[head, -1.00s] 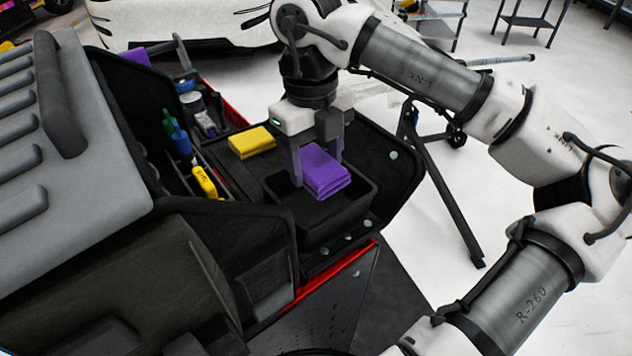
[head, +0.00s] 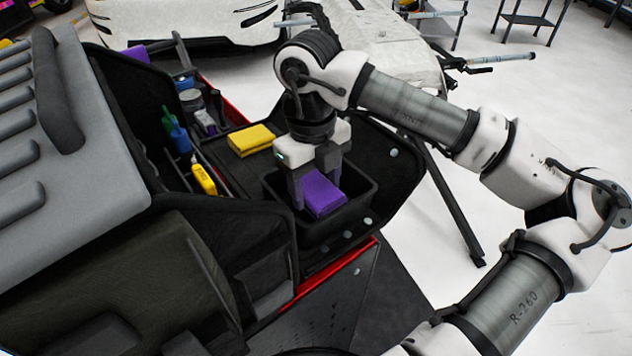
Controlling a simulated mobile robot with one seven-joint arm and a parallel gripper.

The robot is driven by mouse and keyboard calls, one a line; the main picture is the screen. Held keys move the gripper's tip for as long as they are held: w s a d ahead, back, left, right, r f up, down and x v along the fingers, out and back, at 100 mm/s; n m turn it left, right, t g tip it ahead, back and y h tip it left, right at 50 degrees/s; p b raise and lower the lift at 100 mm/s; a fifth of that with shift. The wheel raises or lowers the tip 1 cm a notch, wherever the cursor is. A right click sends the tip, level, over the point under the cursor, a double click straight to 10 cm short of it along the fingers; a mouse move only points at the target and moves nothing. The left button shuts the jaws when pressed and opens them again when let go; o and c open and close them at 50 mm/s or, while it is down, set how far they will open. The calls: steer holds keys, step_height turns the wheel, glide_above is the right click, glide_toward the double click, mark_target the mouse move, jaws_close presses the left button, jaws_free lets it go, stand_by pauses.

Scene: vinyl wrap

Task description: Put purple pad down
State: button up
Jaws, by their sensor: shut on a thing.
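The purple pad (head: 322,195) is a folded cloth-like block inside the black bin (head: 327,236), below the level of its rim. My gripper (head: 318,190) points down into the bin and is shut on the purple pad, with a finger on either side of it. The pad's underside is hidden, so I cannot tell whether it touches the bin floor.
A yellow pad (head: 251,140) lies on the black surface just left of the bin. A tool compartment with a yellow-handled tool (head: 204,179) and blue and green bottles is further left. A large grey case lid (head: 75,150) stands at the left. White floor (head: 540,90) is open at the right.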

mark_target(313, 183)
steer(key=shift+f+b, duration=0.35)
steer(key=shift+f, duration=0.05)
steer(key=o, duration=0.9)
steer(key=shift+r, duration=0.1)
steer(key=shift+r+p, duration=0.5)
steer(key=shift+p, duration=0.15)
steer(key=r, duration=1.2)
steer(key=shift+w+a, duration=0.35)
steer(key=shift+w, duration=0.05)
